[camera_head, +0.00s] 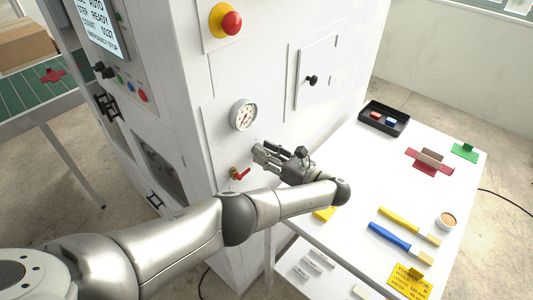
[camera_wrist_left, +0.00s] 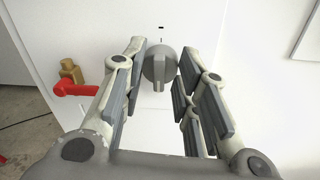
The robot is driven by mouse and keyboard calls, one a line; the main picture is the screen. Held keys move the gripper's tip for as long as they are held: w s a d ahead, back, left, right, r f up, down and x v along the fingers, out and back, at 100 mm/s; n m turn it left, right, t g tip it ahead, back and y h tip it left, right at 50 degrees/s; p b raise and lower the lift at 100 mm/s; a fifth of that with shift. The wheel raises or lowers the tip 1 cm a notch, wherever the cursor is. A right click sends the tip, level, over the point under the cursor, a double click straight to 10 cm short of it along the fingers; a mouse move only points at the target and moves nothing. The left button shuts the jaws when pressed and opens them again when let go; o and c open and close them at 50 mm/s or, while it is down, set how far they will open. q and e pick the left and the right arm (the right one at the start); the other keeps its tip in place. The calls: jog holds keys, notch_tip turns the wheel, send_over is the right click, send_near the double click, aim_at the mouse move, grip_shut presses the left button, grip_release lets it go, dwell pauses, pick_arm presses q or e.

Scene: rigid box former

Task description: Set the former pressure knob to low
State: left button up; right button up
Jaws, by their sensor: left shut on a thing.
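The former pressure knob (camera_wrist_left: 160,64) is a round grey knob with a raised ridge on the white machine panel, in the upper middle of the left wrist view. Its ridge runs roughly up and down in that view, and small dark marks show on the panel above it. My left gripper (camera_head: 265,154) is at the panel below the gauge, and its fingers also show in the left wrist view (camera_wrist_left: 160,82), one on each side of the knob. The gripper is shut on the knob. In the head view the fingers largely hide the knob. My right gripper is not in view.
A pressure gauge (camera_head: 243,115) sits above the gripper. A red-handled valve (camera_head: 240,174) is close below it, also in the left wrist view (camera_wrist_left: 75,88). A red emergency button (camera_head: 231,22) is higher up. The white table (camera_head: 352,180) at right holds tools and a black tray (camera_head: 383,120).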

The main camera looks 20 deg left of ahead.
pick_arm(q)
jog(key=shift+n, duration=0.3)
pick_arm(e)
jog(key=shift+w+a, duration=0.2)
pick_arm(q)
jog(key=shift+s+a+n+t+h+b, duration=0.15)
jog(key=shift+n+t+b, duration=0.25)
jog(key=shift+n+b, duration=4.9)
jog(key=shift+w+d+n+t+h+b, duration=0.15)
jog(key=shift+n+t+b, duration=0.25)
jog(key=shift+n+b, duration=4.85)
jog(key=shift+s+a+n+t+h+b, duration=0.15)
jog(key=shift+n+t+b, duration=0.25)
jog(key=shift+n+b, duration=4.9)
pick_arm(e)
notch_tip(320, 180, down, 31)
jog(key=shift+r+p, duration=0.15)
jog(key=shift+p, duration=0.3)
pick_arm(q)
jog(key=shift+n, duration=0.45)
